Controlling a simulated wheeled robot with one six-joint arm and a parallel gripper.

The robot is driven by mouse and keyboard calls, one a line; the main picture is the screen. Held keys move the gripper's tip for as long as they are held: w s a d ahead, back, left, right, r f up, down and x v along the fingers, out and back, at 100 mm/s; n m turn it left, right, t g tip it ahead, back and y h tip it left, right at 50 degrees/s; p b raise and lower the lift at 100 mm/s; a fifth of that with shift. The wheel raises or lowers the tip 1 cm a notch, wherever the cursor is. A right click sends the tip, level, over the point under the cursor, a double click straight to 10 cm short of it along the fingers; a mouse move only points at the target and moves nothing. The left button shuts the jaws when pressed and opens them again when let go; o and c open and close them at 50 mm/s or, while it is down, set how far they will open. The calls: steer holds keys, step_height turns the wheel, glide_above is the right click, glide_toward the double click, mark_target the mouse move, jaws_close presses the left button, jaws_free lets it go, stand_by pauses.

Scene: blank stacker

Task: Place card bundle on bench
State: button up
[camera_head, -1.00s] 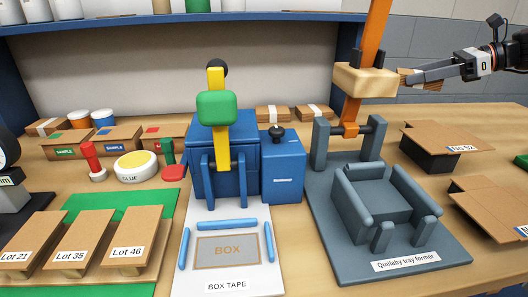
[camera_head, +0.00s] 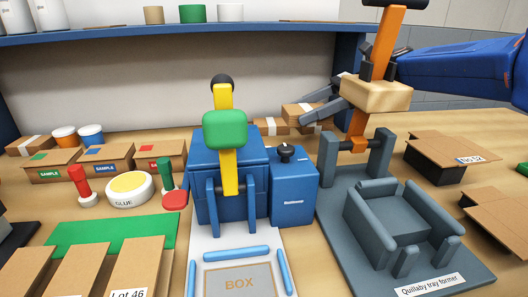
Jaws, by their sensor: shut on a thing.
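My gripper (camera_head: 309,107) reaches in from the right, partly hidden behind the wooden block on the orange lever of the tray former. Its dark fingers are shut on a brown card bundle (camera_head: 294,111) with a pale band. The held bundle is over the back of the wooden bench (camera_head: 400,160), at or just above two other banded bundles, one at the left (camera_head: 266,126) and one partly covered at the right (camera_head: 311,128). I cannot tell whether it touches them.
The Quillaby tray former (camera_head: 385,215) stands in front of my arm, its orange lever (camera_head: 385,45) upright. The blue box press (camera_head: 225,170) with yellow lever is left of it. Card blanks (camera_head: 440,148) lie at right; glue (camera_head: 128,188) and sample boxes (camera_head: 105,158) at left.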

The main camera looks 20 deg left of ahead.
step_height(320, 180, down, 10)
steer(key=shift+r, duration=0.15)
stand_by(0.4)
steer(key=o, duration=1.1)
steer(key=shift+o, duration=0.2)
steer(key=v, duration=1.2)
steer(key=shift+r, duration=0.1)
steer(key=shift+d+r, duration=0.1)
